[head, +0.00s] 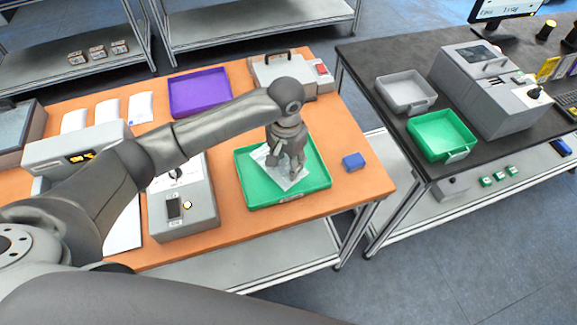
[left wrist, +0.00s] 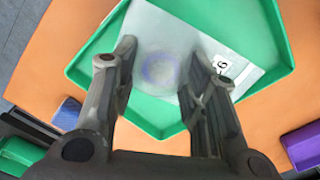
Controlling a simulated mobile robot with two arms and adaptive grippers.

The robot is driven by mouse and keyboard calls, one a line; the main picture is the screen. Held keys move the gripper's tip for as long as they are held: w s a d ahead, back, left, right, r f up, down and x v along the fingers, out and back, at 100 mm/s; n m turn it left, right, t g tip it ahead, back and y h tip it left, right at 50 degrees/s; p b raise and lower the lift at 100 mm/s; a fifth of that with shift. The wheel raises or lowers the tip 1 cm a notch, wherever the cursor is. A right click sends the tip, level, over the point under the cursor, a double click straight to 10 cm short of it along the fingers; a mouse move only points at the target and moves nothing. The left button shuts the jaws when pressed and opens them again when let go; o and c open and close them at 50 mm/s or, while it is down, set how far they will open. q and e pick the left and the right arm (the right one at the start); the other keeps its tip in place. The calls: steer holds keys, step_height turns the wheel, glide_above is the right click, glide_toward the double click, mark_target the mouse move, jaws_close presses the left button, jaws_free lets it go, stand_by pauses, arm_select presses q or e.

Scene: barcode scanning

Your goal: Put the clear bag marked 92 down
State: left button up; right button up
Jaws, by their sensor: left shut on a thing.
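The clear bag (head: 289,181) is in the green tray (head: 258,199) on the orange table. In the left wrist view the bag (left wrist: 172,32) is flat and see-through, with a white label at its right edge whose number is only partly readable. A faint bluish round mark shows in its middle. My left gripper (head: 284,170) points down over the tray and is shut on the bag, whose gripped part is hard to make out. The fingers (left wrist: 163,58) also show in the left wrist view. Whether the bag rests fully on the tray floor cannot be told. My right gripper is not in view.
A grey device (head: 183,212) stands left of the green tray, and a small blue box (head: 354,161) lies to its right. A purple tray (head: 200,92) is behind. The dark table at right holds a grey tray (head: 407,94) and another green tray (head: 441,135).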

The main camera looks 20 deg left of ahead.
arm_select(q)
steer(key=shift+w+d+f, duration=0.1)
steer(key=shift+w+f, duration=0.2)
steer(key=shift+f, duration=0.05)
step_height(320, 180, down, 3)
steer(key=shift+w+f+p, duration=0.15)
steer(key=shift+f+p, duration=0.05)
steer(key=shift+p, duration=0.1)
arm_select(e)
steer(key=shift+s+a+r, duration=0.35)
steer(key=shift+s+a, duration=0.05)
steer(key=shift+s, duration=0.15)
arm_select(q)
steer(key=o, duration=1.1)
steer(key=shift+f, duration=0.15)
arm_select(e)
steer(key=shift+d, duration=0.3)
